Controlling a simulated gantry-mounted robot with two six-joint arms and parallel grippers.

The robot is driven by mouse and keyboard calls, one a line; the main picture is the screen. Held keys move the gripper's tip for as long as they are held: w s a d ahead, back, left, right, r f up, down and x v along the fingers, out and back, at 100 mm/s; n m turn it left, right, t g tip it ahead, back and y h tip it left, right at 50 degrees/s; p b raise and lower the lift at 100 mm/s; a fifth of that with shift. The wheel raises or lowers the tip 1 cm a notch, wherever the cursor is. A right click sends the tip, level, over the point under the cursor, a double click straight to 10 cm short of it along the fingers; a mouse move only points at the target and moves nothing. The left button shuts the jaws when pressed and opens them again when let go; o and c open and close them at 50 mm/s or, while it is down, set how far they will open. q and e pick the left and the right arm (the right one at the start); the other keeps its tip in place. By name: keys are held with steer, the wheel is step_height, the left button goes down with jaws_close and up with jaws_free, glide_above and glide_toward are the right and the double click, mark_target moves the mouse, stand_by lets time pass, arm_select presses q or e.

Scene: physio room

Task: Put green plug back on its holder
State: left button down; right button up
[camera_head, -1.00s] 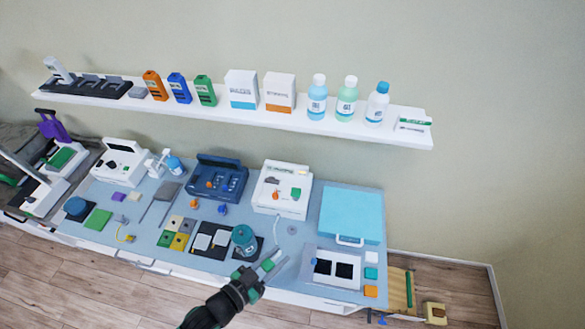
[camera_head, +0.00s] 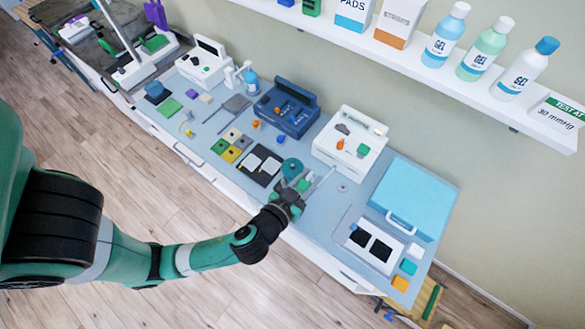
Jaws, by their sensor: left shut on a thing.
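My left gripper (camera_head: 301,190) is above the front of the blue worktop, with its jaws shut on a small green piece (camera_head: 303,185) that looks like the green plug. The fingers hide part of it. The white unit (camera_head: 326,147) stands beyond the gripper, apart from it. I cannot tell which part is the holder. The dark blue unit (camera_head: 268,108) stands left of it. My right gripper is not in view.
A teal round pot (camera_head: 292,167) stands close to the gripper. Loose orange (camera_head: 256,124) and blue (camera_head: 281,139) plugs lie before the blue unit. A light blue case (camera_head: 420,190) is at right. A shelf with bottles (camera_head: 445,35) hangs above the back edge.

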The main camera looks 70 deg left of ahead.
arm_select(q)
glide_above(298, 161)
steer(key=f, duration=0.9)
steer(key=shift+s+d+f, duration=0.15)
steer(key=shift+d+f, duration=0.05)
steer(key=f, duration=0.1)
steer(key=f+b, duration=0.1)
steer(key=f, duration=0.1)
steer(key=shift+a, duration=0.3)
steer(key=shift+f+b, duration=0.2)
steer(key=shift+b, duration=0.1)
steer(key=shift+r, duration=0.1)
